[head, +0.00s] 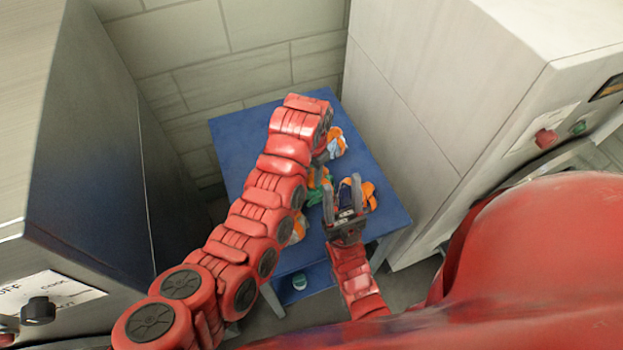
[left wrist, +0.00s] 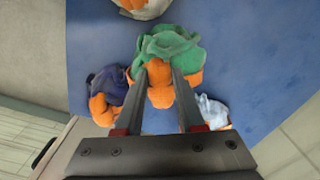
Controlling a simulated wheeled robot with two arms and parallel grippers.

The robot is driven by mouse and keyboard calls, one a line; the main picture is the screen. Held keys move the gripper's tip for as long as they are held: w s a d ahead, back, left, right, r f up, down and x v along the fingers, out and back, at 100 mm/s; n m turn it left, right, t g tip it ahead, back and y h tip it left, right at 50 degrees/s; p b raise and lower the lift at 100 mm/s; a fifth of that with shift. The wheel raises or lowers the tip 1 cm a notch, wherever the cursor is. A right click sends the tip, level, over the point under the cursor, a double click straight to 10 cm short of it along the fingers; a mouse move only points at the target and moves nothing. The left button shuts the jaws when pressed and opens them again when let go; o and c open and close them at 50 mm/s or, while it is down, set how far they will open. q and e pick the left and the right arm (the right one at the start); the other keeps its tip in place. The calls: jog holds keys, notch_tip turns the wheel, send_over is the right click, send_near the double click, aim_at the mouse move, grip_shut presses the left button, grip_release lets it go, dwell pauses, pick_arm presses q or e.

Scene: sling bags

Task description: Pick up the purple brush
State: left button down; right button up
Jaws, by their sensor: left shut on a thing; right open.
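I see no purple brush in either view. A green-and-orange sling bag (left wrist: 170,48) lies on the blue table; its green part shows in the head view (head: 316,192). My left gripper (left wrist: 160,80) is shut on this bag, with orange lumps between its fingers. In the head view my left arm hides most of that grip. My right gripper (head: 343,190) is open at the near side of the table, by a dark blue and orange bag (head: 369,194). I cannot tell whether it touches that bag. The dark blue bag also shows in the left wrist view (left wrist: 107,86).
A light blue and orange bag (head: 337,146) lies farther back on the blue table (head: 375,165). A white and orange bag (head: 298,229) lies near its left edge. A pale cabinet (head: 430,110) closes the right side, a dark cabinet (head: 90,170) the left.

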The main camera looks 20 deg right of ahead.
aim_at(315, 195)
pick_arm(q)
notch_tip(315, 195, down, 2)
jog(key=shift+f+p, duration=0.15)
jog(key=shift+p, duration=0.25)
jog(key=shift+f, duration=0.3)
jog(key=shift+f, duration=0.1)
jog(key=c, duration=0.5)
grip_release()
